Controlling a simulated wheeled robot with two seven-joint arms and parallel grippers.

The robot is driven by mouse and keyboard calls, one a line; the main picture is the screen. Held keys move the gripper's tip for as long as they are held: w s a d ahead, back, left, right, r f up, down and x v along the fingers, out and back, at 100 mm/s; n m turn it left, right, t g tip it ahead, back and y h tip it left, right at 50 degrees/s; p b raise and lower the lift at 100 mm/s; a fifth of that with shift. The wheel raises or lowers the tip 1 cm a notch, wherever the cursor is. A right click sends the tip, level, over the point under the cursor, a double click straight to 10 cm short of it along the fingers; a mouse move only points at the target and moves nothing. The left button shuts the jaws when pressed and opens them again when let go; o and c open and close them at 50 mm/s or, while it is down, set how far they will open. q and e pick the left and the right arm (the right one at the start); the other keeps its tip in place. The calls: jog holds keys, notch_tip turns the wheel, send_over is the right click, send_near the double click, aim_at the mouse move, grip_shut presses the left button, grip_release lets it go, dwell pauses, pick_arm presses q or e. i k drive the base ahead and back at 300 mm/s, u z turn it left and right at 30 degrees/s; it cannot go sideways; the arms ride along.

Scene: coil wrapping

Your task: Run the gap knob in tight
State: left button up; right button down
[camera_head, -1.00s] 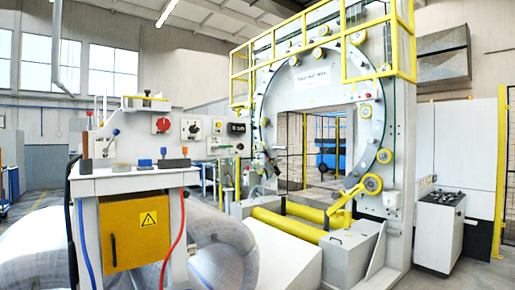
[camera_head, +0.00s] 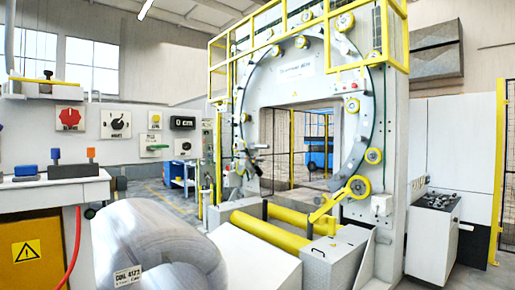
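A pale control panel is at the left, above a bench. It carries a red rotary switch (camera_head: 70,118), a black pointer knob on a white plate (camera_head: 116,124) and a dark display (camera_head: 182,123) with light characters. The small labels are too blurred for me to tell which control is the gap knob. Neither of my grippers is in view.
A wrapped coil (camera_head: 160,250) lies in front of the panel, right of the bench (camera_head: 60,192) with its orange cabinet (camera_head: 32,248). The big ring wrapping machine (camera_head: 242,100) with yellow rollers (camera_head: 268,233) stands at centre. A console (camera_head: 433,235) is at right. Floor shows behind the coil.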

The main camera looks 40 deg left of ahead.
aim_at(186, 146)
jog(key=z, duration=0.2)
jog(key=i, duration=1.5)
jog(key=u, duration=0.75)
jog(key=i, duration=1)
jog(key=u, duration=0.95)
